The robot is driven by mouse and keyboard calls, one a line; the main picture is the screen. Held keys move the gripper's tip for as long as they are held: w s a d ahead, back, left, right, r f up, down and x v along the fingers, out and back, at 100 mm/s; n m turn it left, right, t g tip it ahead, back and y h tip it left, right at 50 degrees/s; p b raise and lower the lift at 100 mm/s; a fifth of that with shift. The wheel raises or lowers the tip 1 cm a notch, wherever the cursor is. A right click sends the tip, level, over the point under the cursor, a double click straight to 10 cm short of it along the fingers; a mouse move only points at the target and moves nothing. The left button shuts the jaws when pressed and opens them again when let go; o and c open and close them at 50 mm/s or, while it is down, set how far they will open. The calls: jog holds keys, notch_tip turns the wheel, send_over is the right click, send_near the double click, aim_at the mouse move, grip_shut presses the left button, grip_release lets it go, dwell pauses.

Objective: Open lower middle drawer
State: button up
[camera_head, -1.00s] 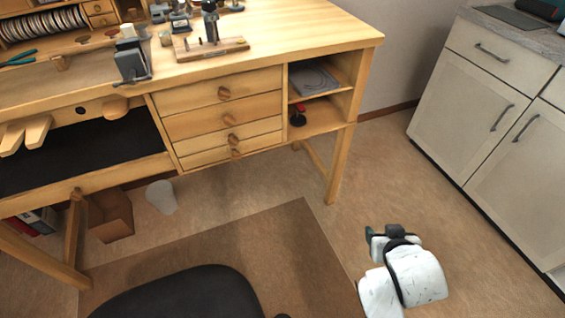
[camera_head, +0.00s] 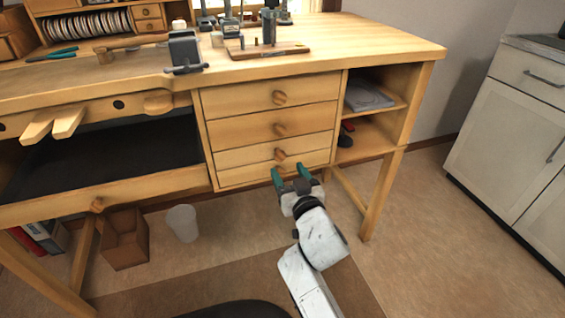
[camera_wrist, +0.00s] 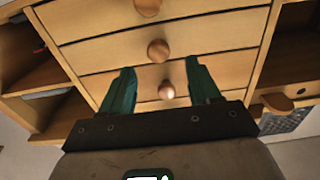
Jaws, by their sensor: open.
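The wooden bench has a stack of several drawers, all shut, each with a round knob. In the head view, the top drawer (camera_head: 240,100), the second drawer (camera_head: 240,131) and the narrower third drawer (camera_head: 235,158) show clearly. The bottom drawer (camera_head: 235,176) has its knob hidden behind my gripper. My gripper (camera_head: 291,172) is open and empty, just in front of the lower drawers, its fingertips below the third drawer's knob (camera_head: 280,154). In the wrist view, which is upside down, the green fingers (camera_wrist: 160,80) frame one knob (camera_wrist: 167,90) without visible contact; another knob (camera_wrist: 158,51) lies beyond the tips.
An open shelf (camera_head: 372,140) is right of the drawers, beside a bench leg (camera_head: 381,195). A bin (camera_head: 183,223) and a wooden box (camera_head: 125,240) stand on the floor at left. A dark chair (camera_head: 238,309) edges the bottom. Floor at right is clear up to the white cabinet (camera_head: 510,130).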

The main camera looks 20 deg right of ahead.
aim_at(281, 158)
jog(key=shift+w+d+b, duration=0.15)
jog(key=shift+w+b, duration=0.25)
jog(key=shift+w, duration=2.3)
grip_shut()
